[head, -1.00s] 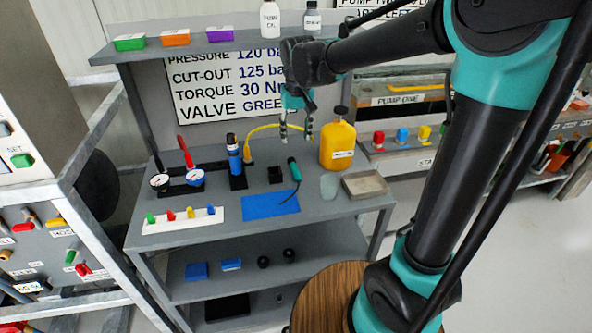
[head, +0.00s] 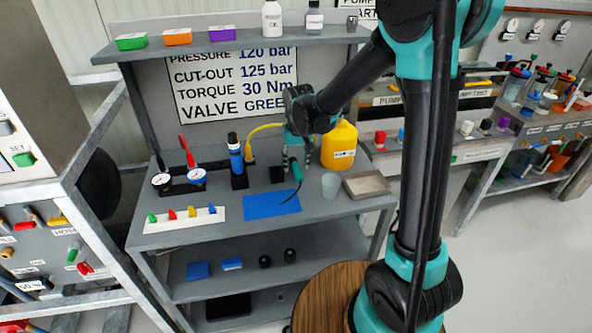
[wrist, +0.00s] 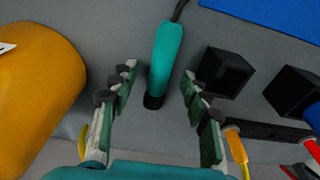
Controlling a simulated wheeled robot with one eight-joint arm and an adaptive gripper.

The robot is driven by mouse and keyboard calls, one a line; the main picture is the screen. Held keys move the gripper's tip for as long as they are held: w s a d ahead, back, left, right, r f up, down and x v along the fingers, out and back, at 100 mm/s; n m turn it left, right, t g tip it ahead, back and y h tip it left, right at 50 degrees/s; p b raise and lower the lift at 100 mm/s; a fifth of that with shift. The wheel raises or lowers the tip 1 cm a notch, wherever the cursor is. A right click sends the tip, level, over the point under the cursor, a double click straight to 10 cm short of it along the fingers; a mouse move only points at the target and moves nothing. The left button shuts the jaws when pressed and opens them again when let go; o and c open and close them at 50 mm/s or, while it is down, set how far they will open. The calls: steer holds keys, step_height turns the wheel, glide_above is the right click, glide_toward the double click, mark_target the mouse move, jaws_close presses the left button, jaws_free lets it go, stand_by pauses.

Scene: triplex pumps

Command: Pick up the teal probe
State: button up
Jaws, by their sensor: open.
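The teal probe (wrist: 166,58) lies on the grey bench top in the wrist view, with a black tip toward me and a dark cable running from its far end. It also shows in the head view (head: 296,171), partly hidden by my gripper. My gripper (wrist: 158,78) is open, with one finger on each side of the probe's black-tipped end. The fingers do not appear to touch it. In the head view my gripper (head: 299,160) is low over the bench; I cannot tell its exact height above the probe.
A yellow bottle (wrist: 38,75) stands close to the left finger in the wrist view. A black square holder (wrist: 222,73) is close to the right finger.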

steer(key=shift+f, duration=0.4)
jaws_close()
steer(key=shift+r, duration=0.1)
